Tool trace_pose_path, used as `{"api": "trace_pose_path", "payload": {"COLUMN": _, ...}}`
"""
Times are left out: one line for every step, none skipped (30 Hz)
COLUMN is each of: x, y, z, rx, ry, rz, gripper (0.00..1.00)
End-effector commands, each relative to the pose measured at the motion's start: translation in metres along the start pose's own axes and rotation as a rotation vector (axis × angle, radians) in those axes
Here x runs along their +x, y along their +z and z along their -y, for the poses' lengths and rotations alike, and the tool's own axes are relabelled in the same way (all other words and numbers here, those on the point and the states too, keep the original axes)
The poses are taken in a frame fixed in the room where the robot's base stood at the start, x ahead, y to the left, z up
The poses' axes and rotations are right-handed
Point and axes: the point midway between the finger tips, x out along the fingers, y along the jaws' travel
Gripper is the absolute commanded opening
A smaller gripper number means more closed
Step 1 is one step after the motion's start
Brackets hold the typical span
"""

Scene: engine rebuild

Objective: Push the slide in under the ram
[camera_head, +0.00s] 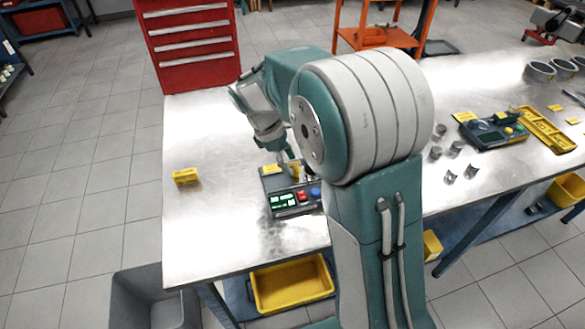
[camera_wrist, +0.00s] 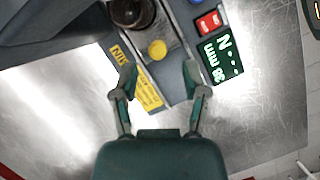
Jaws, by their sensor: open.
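The press unit (camera_head: 282,212) stands near the front edge of the metal bench, with a green display and red and blue buttons. In the wrist view its display (camera_wrist: 221,55) reads N and mm. A dark round part (camera_wrist: 131,12), which looks like the ram, is at the top, partly cut off. A yellow knob (camera_wrist: 157,49) sits below it on a grey strip that looks like the slide (camera_wrist: 172,70). My gripper (camera_wrist: 160,80) is open, its fingertips on either side of the strip, just short of the knob. Contact cannot be told. In the head view my arm partly hides the unit.
A yellow label (camera_wrist: 148,92) lies between my fingers. A yellow block (camera_head: 186,176) is on the bench at left. Several small metal parts (camera_head: 450,177) and another device (camera_head: 492,132) are at right. Bare bench (camera_head: 220,235) lies left of the unit.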

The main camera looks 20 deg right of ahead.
Motion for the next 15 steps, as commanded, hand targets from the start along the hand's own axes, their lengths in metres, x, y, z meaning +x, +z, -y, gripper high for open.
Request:
{"api": "trace_pose_path", "payload": {"x": 0.01, "y": 0.002, "z": 0.0, "rx": 0.001, "ry": -0.003, "rz": 0.001, "gripper": 0.58}}
{"api": "trace_pose_path", "payload": {"x": 0.014, "y": 0.002, "z": 0.0, "rx": 0.0, "ry": -0.003, "rz": 0.002, "gripper": 0.58}}
{"api": "trace_pose_path", "payload": {"x": 0.019, "y": 0.001, "z": -0.001, "rx": 0.0, "ry": -0.001, "rz": 0.001, "gripper": 0.58}}
{"api": "trace_pose_path", "payload": {"x": 0.022, "y": 0.001, "z": 0.0, "rx": 0.0, "ry": -0.001, "rz": 0.001, "gripper": 0.58}}
{"api": "trace_pose_path", "payload": {"x": 0.024, "y": 0.001, "z": 0.0, "rx": 0.0, "ry": -0.001, "rz": 0.002, "gripper": 0.58}}
{"api": "trace_pose_path", "payload": {"x": 0.027, "y": 0.0, "z": 0.0, "rx": 0.001, "ry": 0.0, "rz": 0.001, "gripper": 0.58}}
{"api": "trace_pose_path", "payload": {"x": 0.028, "y": 0.0, "z": 0.0, "rx": 0.001, "ry": 0.001, "rz": 0.001, "gripper": 0.58}}
{"api": "trace_pose_path", "payload": {"x": 0.029, "y": -0.001, "z": 0.001, "rx": 0.001, "ry": 0.001, "rz": 0.001, "gripper": 0.58}}
{"api": "trace_pose_path", "payload": {"x": 0.03, "y": -0.001, "z": 0.001, "rx": 0.001, "ry": 0.002, "rz": 0.001, "gripper": 0.58}}
{"api": "trace_pose_path", "payload": {"x": 0.031, "y": -0.001, "z": 0.001, "rx": 0.001, "ry": 0.002, "rz": 0.001, "gripper": 0.58}}
{"api": "trace_pose_path", "payload": {"x": 0.031, "y": -0.001, "z": 0.001, "rx": 0.001, "ry": 0.002, "rz": 0.001, "gripper": 0.58}}
{"api": "trace_pose_path", "payload": {"x": 0.031, "y": -0.001, "z": 0.001, "rx": 0.0, "ry": 0.002, "rz": 0.001, "gripper": 0.58}}
{"api": "trace_pose_path", "payload": {"x": 0.031, "y": -0.001, "z": 0.001, "rx": 0.0, "ry": 0.002, "rz": 0.001, "gripper": 0.58}}
{"api": "trace_pose_path", "payload": {"x": 0.031, "y": -0.001, "z": 0.001, "rx": 0.0, "ry": 0.002, "rz": 0.001, "gripper": 0.58}}
{"api": "trace_pose_path", "payload": {"x": 0.031, "y": -0.001, "z": 0.001, "rx": 0.0, "ry": 0.002, "rz": 0.001, "gripper": 0.58}}
